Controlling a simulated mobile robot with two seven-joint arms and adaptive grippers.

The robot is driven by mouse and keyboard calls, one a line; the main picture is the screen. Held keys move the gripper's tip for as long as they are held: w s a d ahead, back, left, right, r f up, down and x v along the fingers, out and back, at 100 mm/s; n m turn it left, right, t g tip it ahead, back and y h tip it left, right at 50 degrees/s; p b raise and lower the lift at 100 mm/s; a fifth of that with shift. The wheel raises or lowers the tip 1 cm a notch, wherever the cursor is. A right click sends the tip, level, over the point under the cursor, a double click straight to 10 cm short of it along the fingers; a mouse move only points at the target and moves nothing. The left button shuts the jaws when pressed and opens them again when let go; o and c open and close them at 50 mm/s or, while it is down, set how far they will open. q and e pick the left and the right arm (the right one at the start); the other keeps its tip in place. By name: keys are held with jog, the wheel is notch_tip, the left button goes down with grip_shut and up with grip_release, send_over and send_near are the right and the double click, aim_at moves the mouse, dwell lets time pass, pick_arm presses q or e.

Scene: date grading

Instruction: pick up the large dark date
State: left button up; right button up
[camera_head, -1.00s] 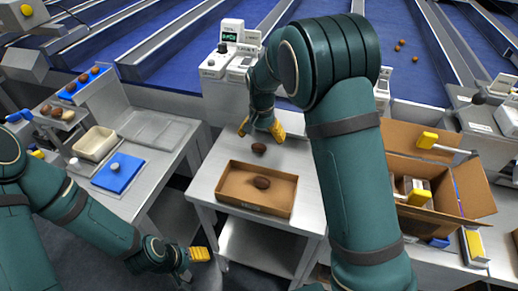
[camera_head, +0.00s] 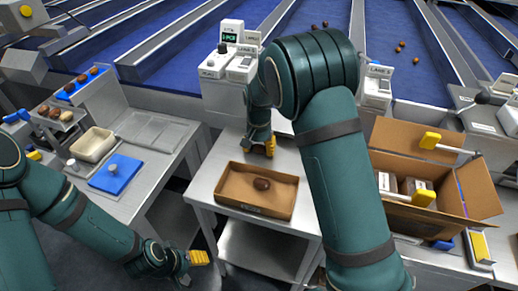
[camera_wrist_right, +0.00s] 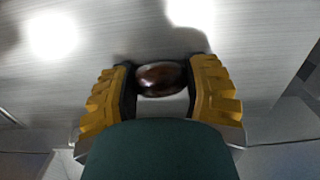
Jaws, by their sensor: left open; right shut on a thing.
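A glossy dark brown date (camera_wrist_right: 161,78) sits between the yellow fingers of my right gripper (camera_wrist_right: 162,90), which is shut on it just above or on the metal table (camera_wrist_right: 100,30). In the head view my right gripper (camera_head: 262,148) is behind the cardboard tray, and its fingers hide the held date. Another dark date (camera_head: 261,184) lies in the open cardboard tray (camera_head: 228,201). My left gripper (camera_head: 199,257) is open and empty, low beside the table's left leg.
A cardboard box (camera_head: 478,190) with packs inside stands to the right. On the left bench are a blue pad (camera_head: 108,184), a cream tray (camera_head: 94,146) and a rack of dates. Scale units (camera_head: 229,62) and blue conveyor lanes (camera_head: 180,45) lie behind.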

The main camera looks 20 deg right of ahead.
aim_at(259, 146)
notch_tip(259, 146, up, 10)
jog(key=shift+f+p, duration=0.15)
jog(key=shift+p, duration=1.1)
jog(key=s+r+p, duration=0.3)
jog(key=s, duration=0.2)
jog(key=s+f, duration=0.1)
jog(key=s+a+f+b, duration=0.1)
jog(key=s+f, duration=0.1)
jog(key=s+f+b, duration=0.1)
jog(key=shift+s+a+f, duration=0.2)
jog(key=shift+a, duration=0.15)
jog(key=shift+s+f, duration=0.4)
jog(key=shift+f, duration=0.05)
jog(key=shift+f, duration=0.1)
jog(key=shift+f+b, duration=0.7)
jog(key=shift+f, duration=0.2)
